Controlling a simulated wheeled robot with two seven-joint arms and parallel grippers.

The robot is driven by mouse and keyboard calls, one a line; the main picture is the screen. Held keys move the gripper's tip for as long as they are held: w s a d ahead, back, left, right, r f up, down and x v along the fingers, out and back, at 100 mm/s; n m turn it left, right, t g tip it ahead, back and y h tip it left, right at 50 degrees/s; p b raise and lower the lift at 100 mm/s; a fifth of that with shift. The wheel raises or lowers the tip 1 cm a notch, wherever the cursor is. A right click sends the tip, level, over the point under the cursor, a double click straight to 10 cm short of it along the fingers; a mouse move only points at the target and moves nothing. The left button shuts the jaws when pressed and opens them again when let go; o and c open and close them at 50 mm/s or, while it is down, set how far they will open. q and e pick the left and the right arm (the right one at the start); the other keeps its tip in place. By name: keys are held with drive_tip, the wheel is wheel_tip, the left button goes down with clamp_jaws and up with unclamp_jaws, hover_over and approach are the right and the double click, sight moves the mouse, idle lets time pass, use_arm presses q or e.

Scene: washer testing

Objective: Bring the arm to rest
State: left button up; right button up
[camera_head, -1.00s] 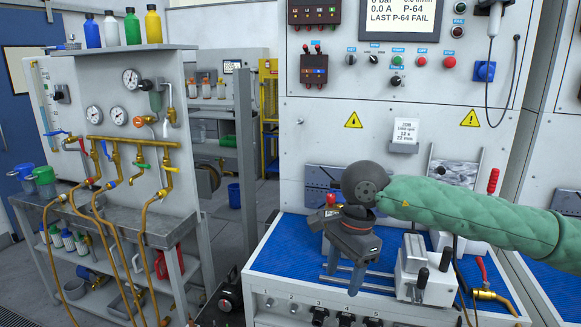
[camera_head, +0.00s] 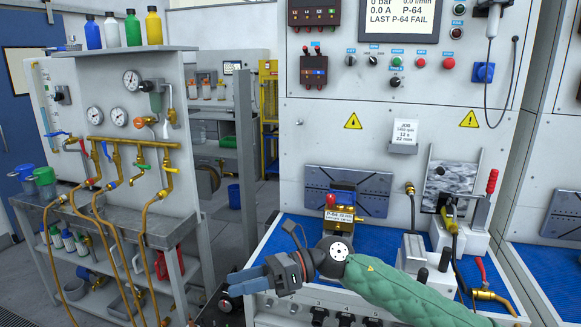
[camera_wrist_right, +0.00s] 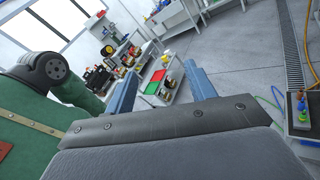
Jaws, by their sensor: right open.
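My right arm, in a green sleeve, comes in from the lower right of the head view. My right gripper (camera_head: 240,282) has blue fingers and points left, in front of the bench's front edge and apart from everything on it. In the right wrist view its two fingers (camera_wrist_right: 163,92) stand well apart with nothing between them. My left gripper is not in view.
A blue-topped bench (camera_head: 290,228) carries a brass P-64 part (camera_head: 339,220) and a clamp fixture (camera_head: 412,250). A hose-hung valve panel (camera_head: 110,105) stands on the left. An aisle of free floor (camera_head: 222,215) lies between them.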

drive_tip(key=w+d+f+m+t, duration=0.3)
drive_tip(key=w+f+m+t, duration=0.25)
drive_tip(key=m+t, duration=0.6)
drive_tip(key=w+d+f+m+t, duration=0.35)
drive_tip(key=w+m+t, duration=0.45)
drive_tip(key=m, duration=0.7)
drive_tip(key=s+d+f+m+h, duration=0.1)
drive_tip(key=d+f+m+h, duration=0.3)
drive_tip(key=f, duration=0.4)
drive_tip(key=d+f+m+h, duration=0.2)
drive_tip(key=f+m+h, duration=0.3)
drive_tip(key=f, duration=0.4)
drive_tip(key=s+d+f+m+h, duration=0.1)
drive_tip(key=d+f+m+h, duration=0.3)
drive_tip(key=f, duration=0.4)
drive_tip(key=s+d+f+m+g+h, duration=0.1)
drive_tip(key=s+d+f+m+g, duration=0.25)
drive_tip(key=s+f, duration=0.6)
drive_tip(key=s+d+f+m+g+h, duration=0.1)
drive_tip(key=s+d+f+m+g, duration=0.25)
drive_tip(key=s+f, duration=0.65)
drive_tip(key=s+d+f+m+g, duration=0.2)
drive_tip(key=s+f+m+g, duration=0.2)
drive_tip(key=s+f, duration=0.9)
drive_tip(key=s+g, duration=0.2)
drive_tip(key=s, duration=0.2)
drive_tip(key=shift+s+f, duration=0.25)
drive_tip(key=shift+s, duration=0.05)
